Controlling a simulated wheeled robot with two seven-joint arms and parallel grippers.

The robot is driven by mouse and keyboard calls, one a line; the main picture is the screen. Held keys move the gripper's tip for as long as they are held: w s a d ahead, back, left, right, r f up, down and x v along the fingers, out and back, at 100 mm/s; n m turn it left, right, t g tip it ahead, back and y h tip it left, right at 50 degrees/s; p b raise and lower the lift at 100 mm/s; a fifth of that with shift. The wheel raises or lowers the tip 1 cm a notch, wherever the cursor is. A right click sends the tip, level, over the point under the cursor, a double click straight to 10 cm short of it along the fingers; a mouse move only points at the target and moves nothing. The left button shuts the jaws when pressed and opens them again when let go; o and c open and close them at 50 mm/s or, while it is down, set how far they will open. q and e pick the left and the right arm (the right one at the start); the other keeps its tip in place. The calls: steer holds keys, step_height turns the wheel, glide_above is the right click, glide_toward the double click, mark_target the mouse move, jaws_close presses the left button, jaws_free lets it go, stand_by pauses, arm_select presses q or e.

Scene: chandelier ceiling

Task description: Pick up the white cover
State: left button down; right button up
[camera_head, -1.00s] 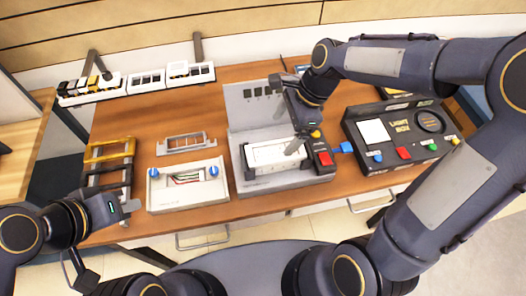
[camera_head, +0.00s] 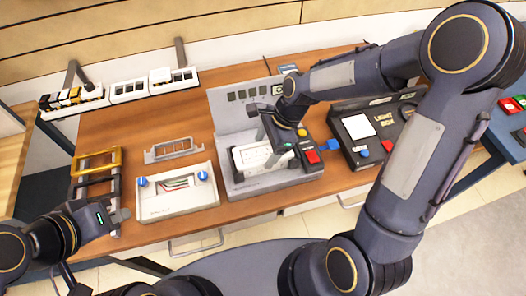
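A white cover-like panel (camera_head: 252,158) sits in a grey fixture (camera_head: 236,190) with an upright back plate, right of the table's middle. My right gripper (camera_head: 272,157) points down over the right end of this panel and hides part of it. I cannot tell whether its fingers touch or grip the panel. My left gripper (camera_head: 120,215) is at the front left of the table, apart from the panel, with nothing visible in it. Its finger opening is too small to judge.
A white box with blue knobs (camera_head: 176,194) and a light grey frame (camera_head: 174,149) stand left of the fixture. A yellow-handled rack (camera_head: 97,160) is further left. White trays (camera_head: 128,91) line the back. A black light box (camera_head: 366,130) stands right, partly behind my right arm.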

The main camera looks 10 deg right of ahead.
steer(key=c, duration=0.6)
steer(key=shift+r, duration=0.1)
